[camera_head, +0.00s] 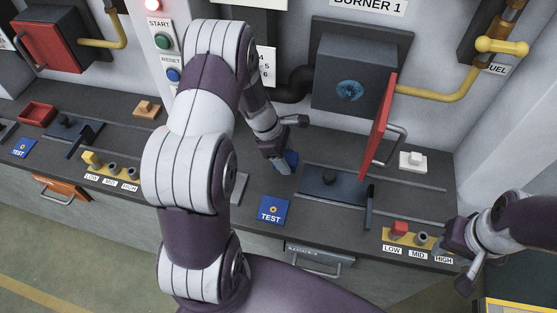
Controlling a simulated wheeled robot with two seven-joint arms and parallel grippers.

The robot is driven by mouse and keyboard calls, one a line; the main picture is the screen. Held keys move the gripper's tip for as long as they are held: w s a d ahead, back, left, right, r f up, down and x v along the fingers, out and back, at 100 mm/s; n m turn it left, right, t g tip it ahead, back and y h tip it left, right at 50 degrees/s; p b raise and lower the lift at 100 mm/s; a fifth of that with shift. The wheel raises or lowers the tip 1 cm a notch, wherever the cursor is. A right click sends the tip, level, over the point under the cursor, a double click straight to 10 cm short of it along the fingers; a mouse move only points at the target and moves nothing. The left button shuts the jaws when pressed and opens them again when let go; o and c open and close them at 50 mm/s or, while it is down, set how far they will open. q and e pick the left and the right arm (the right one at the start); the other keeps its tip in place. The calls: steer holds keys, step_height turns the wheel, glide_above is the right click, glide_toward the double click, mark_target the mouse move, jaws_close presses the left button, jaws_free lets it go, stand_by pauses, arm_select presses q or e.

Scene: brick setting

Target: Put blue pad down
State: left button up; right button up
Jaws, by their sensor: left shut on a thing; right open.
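The blue pad (292,158) shows as a small dark blue patch at the fingers of my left gripper (286,148), mostly hidden by them. My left gripper is shut on it, over the counter behind the blue TEST plate (273,210). I cannot tell whether the pad touches the counter. My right gripper (463,262) is open and empty at the counter's front right edge, beside the LOW, MID, HIGH strip (419,241).
The burner box (341,75) has its red door (379,125) swung open over the counter. A dark sliding plate with a handle (335,185) lies in front of it. A white block (413,161) sits at the right, an orange block (147,109) at the left. My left arm hides part of the counter.

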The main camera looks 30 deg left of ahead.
arm_select(q)
steer(key=a+f, duration=0.1)
steer(key=w+a+f, duration=0.1)
steer(key=a, duration=0.1)
steer(key=shift+w, duration=0.1)
steer(key=f, duration=0.2)
steer(key=f+p, duration=0.1)
steer(key=shift+s+a+f, duration=0.2)
steer(key=shift+s+f, duration=0.05)
steer(key=shift+w+f, duration=0.2)
steer(key=shift+f, duration=0.25)
steer(key=o, duration=0.9)
